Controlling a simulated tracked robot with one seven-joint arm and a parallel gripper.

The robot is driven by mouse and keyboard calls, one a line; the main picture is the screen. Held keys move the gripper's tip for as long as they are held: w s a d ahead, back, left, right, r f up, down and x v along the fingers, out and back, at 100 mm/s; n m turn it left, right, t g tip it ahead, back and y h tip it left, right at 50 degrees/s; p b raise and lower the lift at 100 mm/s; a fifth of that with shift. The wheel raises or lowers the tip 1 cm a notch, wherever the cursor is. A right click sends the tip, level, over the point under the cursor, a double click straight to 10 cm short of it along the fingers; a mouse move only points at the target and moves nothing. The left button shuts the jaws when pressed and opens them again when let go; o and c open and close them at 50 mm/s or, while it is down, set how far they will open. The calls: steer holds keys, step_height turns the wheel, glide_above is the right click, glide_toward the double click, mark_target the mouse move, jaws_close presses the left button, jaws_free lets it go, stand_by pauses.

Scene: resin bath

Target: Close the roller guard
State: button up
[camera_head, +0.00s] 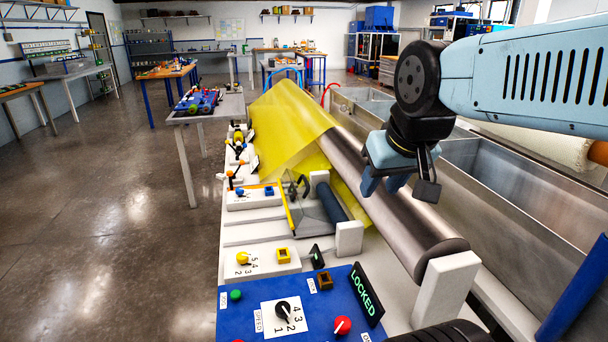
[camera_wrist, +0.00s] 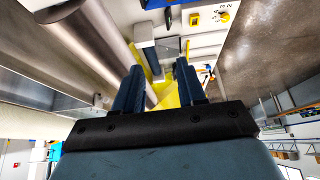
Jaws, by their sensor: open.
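The roller guard (camera_head: 296,212) looks like a clear panel with a yellow edge bar and a black handle (camera_head: 301,184). It stands beside a small dark blue roller (camera_head: 331,203), which is largely exposed; the panel's exact tilt is hard to tell. My gripper (camera_head: 383,187) hangs above the big steel roller (camera_head: 400,222), to the right of the guard and apart from it. In the wrist view my gripper (camera_wrist: 158,82) has its two dark blue fingers spread with nothing between them. The guard is not clear to make out there.
A blue panel (camera_head: 258,320) with a dial, a red knob and a sign reading LOCKED (camera_head: 366,294) is in front. White blocks (camera_head: 350,239) hold the roller ends. Yellow sheet (camera_head: 290,125) slopes behind. Metal troughs (camera_head: 500,170) lie right; open floor (camera_head: 110,220) is left.

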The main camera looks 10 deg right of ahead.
steer(key=w+a+r+g, duration=0.1)
steer(key=w+r, duration=0.1)
steer(key=w, duration=1)
steer(key=w+r+g, duration=0.2)
steer(key=w, duration=1)
steer(key=w+f+g, duration=0.1)
steer(key=w+f, duration=0.3)
steer(key=w, duration=0.8)
steer(key=w+f+g, duration=0.2)
steer(key=w+f, duration=0.8)
steer(key=w, duration=0.2)
step_height(320, 180, down, 13)
steer(key=shift+f, duration=0.1)
